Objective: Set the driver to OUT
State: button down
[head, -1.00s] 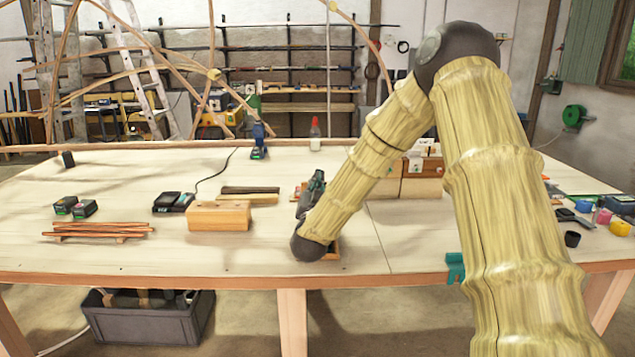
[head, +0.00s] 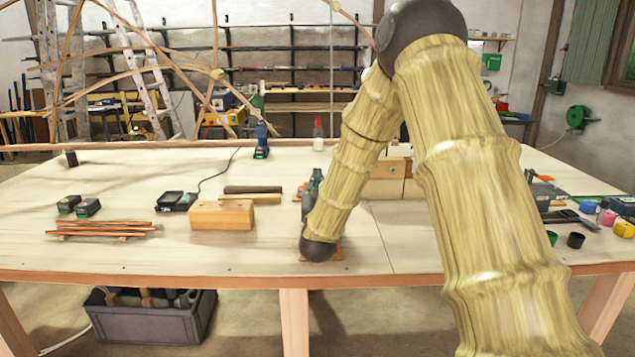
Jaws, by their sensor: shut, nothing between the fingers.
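A dark grey-green tool (head: 313,186), which looks like a driver, is on the table behind my forearm, which hides much of it. A bit of wooden base (head: 337,254) shows beside the dark round joint of my arm. A blue-and-black driver (head: 261,141) stands upright near the back edge of the table. I cannot tell from the view which of the two is the task's driver, and no IN or OUT marking is readable. My gripper is hidden behind my own arm, so its contact with anything is not visible.
On the table (head: 120,245) are a wooden block (head: 222,215), a charger (head: 176,201), batteries (head: 78,206), thin laths (head: 100,229) and a bottle (head: 318,135). Small pots (head: 576,240) and tools crowd the right end. The front left strip is clear.

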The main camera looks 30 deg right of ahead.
jog(key=s+a+b, duration=0.1)
jog(key=s+a, duration=0.4)
jog(key=s, duration=0.3)
jog(key=shift+s, duration=0.1)
dwell(0.6)
